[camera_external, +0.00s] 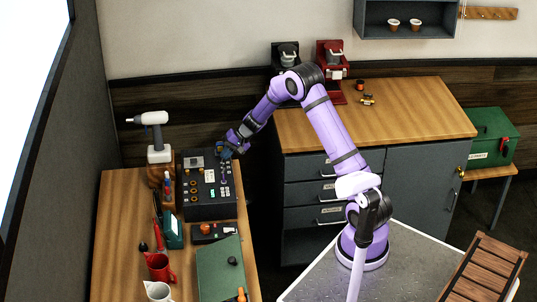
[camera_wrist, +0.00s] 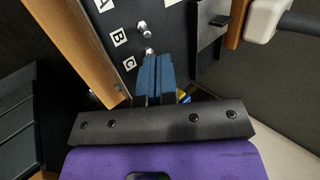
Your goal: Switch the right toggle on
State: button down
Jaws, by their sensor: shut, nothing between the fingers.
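A dark control panel (camera_external: 208,198) stands on the left workbench, with small knobs and lights on its face. In the wrist view the panel (camera_wrist: 108,18) shows white letter labels and silver metal toggles. One toggle (camera_wrist: 143,28) stands clear of my fingers. Another toggle (camera_wrist: 149,52) sits right at my fingertips; I cannot tell whether they touch it. Which of these is the right toggle, and how it is set, I cannot tell. My gripper (camera_wrist: 156,58) has its blue fingers shut with nothing between them. In the external view my gripper (camera_external: 226,153) is at the panel's upper right edge.
A red jug (camera_external: 159,267), a green case (camera_external: 220,268) and small tools crowd the left workbench. A wooden-topped cabinet (camera_external: 420,120) stands to the right, with coffee makers at its back. Open floor lies between.

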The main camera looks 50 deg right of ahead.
jog(key=shift+w+a+r+g+h, duration=0.1)
jog(key=shift+w+a+g+h, duration=0.15)
jog(key=shift+g+h, duration=0.3)
jog(key=shift+w+a+r+g+h, duration=0.1)
jog(key=shift+w+a+g+h, duration=0.1)
jog(key=shift+g+h, duration=0.35)
jog(key=shift+s, duration=0.1)
jog(key=shift+r, duration=0.1)
jog(key=shift+r, duration=0.7)
jog(key=w+a+r+v, duration=0.1)
jog(key=w+a+v, duration=0.1)
jog(key=v, duration=1.1)
jog(key=shift+r, duration=0.5)
jog(key=shift+d, duration=0.1)
